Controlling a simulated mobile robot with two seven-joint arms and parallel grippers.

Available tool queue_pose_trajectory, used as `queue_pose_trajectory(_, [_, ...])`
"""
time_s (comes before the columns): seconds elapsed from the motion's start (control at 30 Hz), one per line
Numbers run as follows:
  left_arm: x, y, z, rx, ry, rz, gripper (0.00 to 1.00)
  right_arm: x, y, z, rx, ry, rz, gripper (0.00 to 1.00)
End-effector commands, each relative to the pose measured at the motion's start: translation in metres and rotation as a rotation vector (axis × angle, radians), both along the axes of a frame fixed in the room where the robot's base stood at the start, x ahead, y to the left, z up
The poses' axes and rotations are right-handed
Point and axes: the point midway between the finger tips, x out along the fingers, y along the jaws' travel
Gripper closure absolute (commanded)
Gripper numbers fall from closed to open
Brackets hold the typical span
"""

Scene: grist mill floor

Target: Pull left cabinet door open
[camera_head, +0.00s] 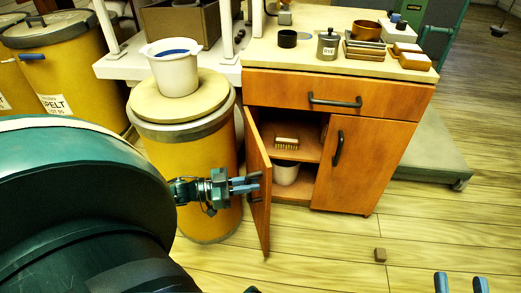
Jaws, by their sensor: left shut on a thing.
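The orange-brown cabinet (341,92) stands at the centre. Its left door (262,225) is swung well out, showing the inside with a brush (286,143) on the shelf and a white pot (286,174) below. My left gripper (248,184) is at the outer face of this door and shut on its handle, which the fingers mostly hide. The right door (357,168) is closed, with a dark handle. My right gripper (461,284) shows only its fingertips at the bottom right edge; they are apart, with nothing seen between them.
A yellow drum (181,221) with a white bucket (176,73) on its lid stands close left of the open door. Small containers and boxes sit on the cabinet top. A small brown block (380,255) lies on the mostly clear floor in front.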

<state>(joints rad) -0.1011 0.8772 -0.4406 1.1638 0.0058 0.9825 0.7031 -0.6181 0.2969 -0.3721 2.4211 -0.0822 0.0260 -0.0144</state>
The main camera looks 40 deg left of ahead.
Motion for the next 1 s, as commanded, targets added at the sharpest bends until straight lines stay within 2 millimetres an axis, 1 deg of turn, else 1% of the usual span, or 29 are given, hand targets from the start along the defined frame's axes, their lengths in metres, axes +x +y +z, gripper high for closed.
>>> queue_pose_trajectory(0.03, [-0.006, 0.005, 0.0, 0.0, 0.003, -0.001, 1.0, 0.0, 0.0, -0.001, -0.007, 0.003, -0.003, 0.64])
queue_pose_trajectory(0.2, [-0.018, 0.018, 0.0, -0.001, 0.002, -0.001, 1.0, 0.0, -0.001, 0.001, -0.013, -0.005, -0.007, 0.64])
queue_pose_trajectory(0.4, [-0.026, 0.028, 0.0, -0.001, 0.0, -0.002, 1.0, 0.0, -0.002, 0.001, -0.016, -0.005, -0.01, 0.64])
queue_pose_trajectory(0.9, [-0.028, 0.031, -0.001, -0.001, 0.001, -0.002, 1.0, -0.001, -0.002, -0.002, -0.019, 0.005, -0.012, 0.64])
queue_pose_trajectory(0.93, [-0.028, 0.031, -0.001, -0.001, 0.001, -0.002, 0.85, -0.001, -0.002, -0.002, -0.019, 0.005, -0.012, 0.64])
queue_pose_trajectory(1.0, [-0.028, 0.031, -0.001, -0.001, 0.001, -0.002, 0.81, -0.001, -0.002, -0.002, -0.019, 0.005, -0.012, 0.64])
